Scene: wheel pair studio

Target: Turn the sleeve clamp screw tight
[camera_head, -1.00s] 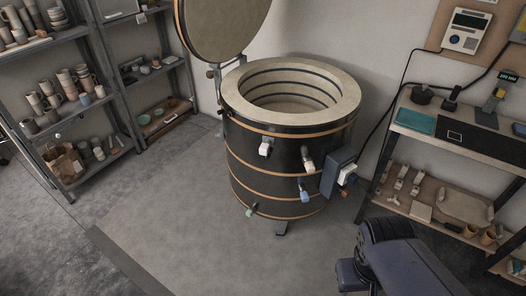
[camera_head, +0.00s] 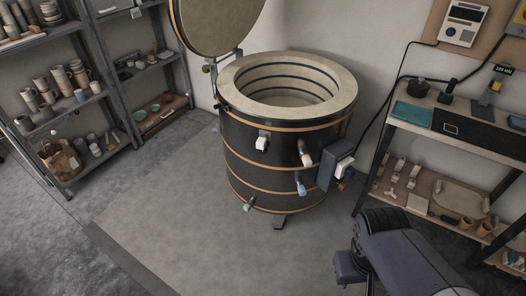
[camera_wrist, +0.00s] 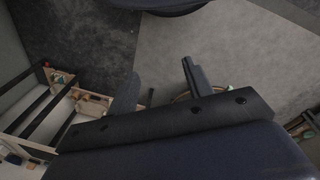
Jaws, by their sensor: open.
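The round dark kiln (camera_head: 262,166) with copper-coloured bands stands open in the head view. Its side carries a white block (camera_head: 263,140), a pale cylinder (camera_head: 305,155), a blue-tipped fitting (camera_head: 300,185), a green-tipped fitting (camera_head: 249,205) and a grey box (camera_head: 328,168) with a white part. A small orange-brown piece (camera_head: 341,185) sits below that box. I cannot tell which of these is the sleeve clamp screw. My gripper (camera_wrist: 160,68) shows in the wrist view, its two dark fingers apart with nothing between them. It is not visible in the head view.
The kiln's round lid (camera_head: 215,22) is raised. A bench (camera_head: 466,139) with tools and pottery stands at right, pottery shelves (camera_head: 110,101) at left. Cables run along the wall to the bench. The grey floor (camera_head: 190,240) in front of the kiln is clear.

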